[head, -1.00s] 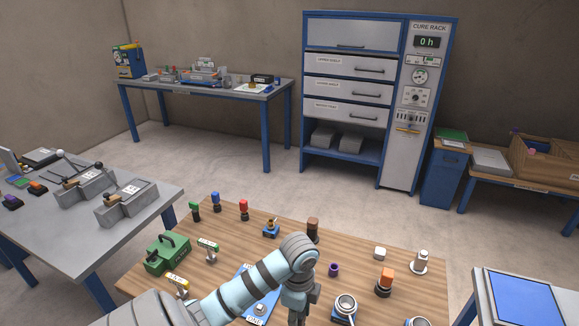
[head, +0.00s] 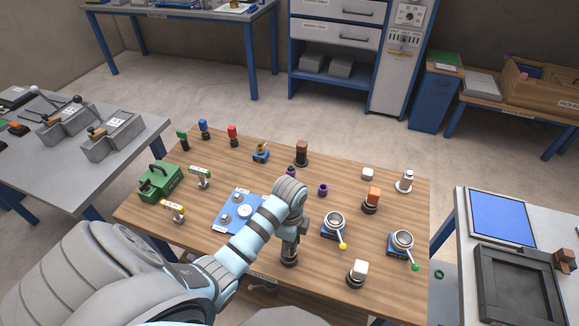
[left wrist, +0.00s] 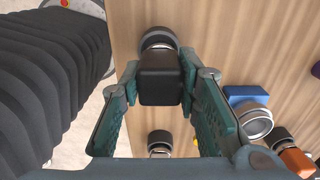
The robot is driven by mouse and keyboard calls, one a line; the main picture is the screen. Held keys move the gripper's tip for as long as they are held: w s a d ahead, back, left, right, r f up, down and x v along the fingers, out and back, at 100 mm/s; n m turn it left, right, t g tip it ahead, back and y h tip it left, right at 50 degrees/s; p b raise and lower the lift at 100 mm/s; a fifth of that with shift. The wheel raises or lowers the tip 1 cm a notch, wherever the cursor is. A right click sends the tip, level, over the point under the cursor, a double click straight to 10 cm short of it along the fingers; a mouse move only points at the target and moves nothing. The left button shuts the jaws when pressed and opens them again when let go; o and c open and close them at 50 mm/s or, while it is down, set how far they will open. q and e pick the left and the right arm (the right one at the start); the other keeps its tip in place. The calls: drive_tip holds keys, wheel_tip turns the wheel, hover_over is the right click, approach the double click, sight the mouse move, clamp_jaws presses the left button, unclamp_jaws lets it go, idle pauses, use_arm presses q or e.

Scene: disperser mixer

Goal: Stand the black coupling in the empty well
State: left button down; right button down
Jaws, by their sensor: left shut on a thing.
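My left gripper (head: 290,246) points down over the front middle of the wooden table, shut on the black coupling (head: 289,258). In the left wrist view its square black top (left wrist: 160,78) is between the fingers, with a round grey-ringed base beyond. It looks upright, close to the table; whether it touches is unclear. To its right are a blue-based metal cup with a yellow-tipped lever (head: 333,226) and another with a green-tipped lever (head: 402,241); both look empty. A blue plate with round metal parts (head: 224,226) lies to the left. My right gripper is out of view.
A white-topped piece (head: 358,271) stands right of the gripper, an orange-topped one (head: 371,199) behind the cups. A green case (head: 160,182) is at left. Bare wood lies between.

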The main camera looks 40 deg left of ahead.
use_arm(q)
drive_tip(key=shift+f, duration=0.55)
drive_tip(key=c, duration=1.2)
unclamp_jaws()
drive_tip(key=shift+f, duration=0.15)
